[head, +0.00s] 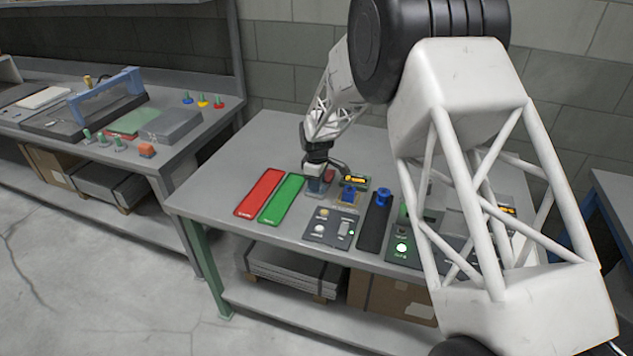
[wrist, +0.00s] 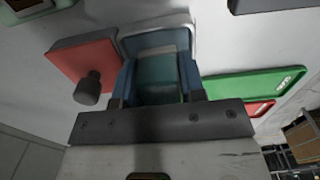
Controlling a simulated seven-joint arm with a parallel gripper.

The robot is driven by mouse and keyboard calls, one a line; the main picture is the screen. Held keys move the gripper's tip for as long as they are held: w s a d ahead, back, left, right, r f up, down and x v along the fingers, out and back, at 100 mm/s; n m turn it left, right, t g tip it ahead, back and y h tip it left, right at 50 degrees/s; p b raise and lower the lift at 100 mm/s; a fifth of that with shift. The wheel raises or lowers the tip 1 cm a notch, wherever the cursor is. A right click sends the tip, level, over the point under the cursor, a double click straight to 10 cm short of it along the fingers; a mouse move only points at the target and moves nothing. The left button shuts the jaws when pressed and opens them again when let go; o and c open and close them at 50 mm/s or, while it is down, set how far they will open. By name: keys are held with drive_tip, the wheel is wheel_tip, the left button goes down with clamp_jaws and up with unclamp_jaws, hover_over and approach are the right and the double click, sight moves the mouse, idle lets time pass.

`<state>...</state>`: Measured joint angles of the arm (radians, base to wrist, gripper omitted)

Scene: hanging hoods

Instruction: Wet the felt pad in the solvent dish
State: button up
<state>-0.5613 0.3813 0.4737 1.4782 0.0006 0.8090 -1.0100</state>
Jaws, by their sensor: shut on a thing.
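My gripper (head: 317,172) is low over the table and shut on a small blue-grey block, which I take to be the felt pad (wrist: 158,82). In the wrist view the block sits between the two fingers of my gripper (wrist: 158,68). A shallow metal dish with a pale rim (wrist: 160,33), apparently the solvent dish, lies right beyond the block and is partly hidden by it. In the head view the dish (head: 318,190) shows below my gripper. The pad's underside is hidden, so I cannot tell whether it touches the dish's floor.
A red slab with a black knob (wrist: 88,88) lies beside the dish. A red tray (head: 258,194) and a green tray (head: 281,199) lie to the left. The table's back left is clear.

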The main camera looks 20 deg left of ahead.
drive_tip(key=shift+f, duration=0.45)
idle(1.6)
drive_tip(key=shift+r, duration=3.6)
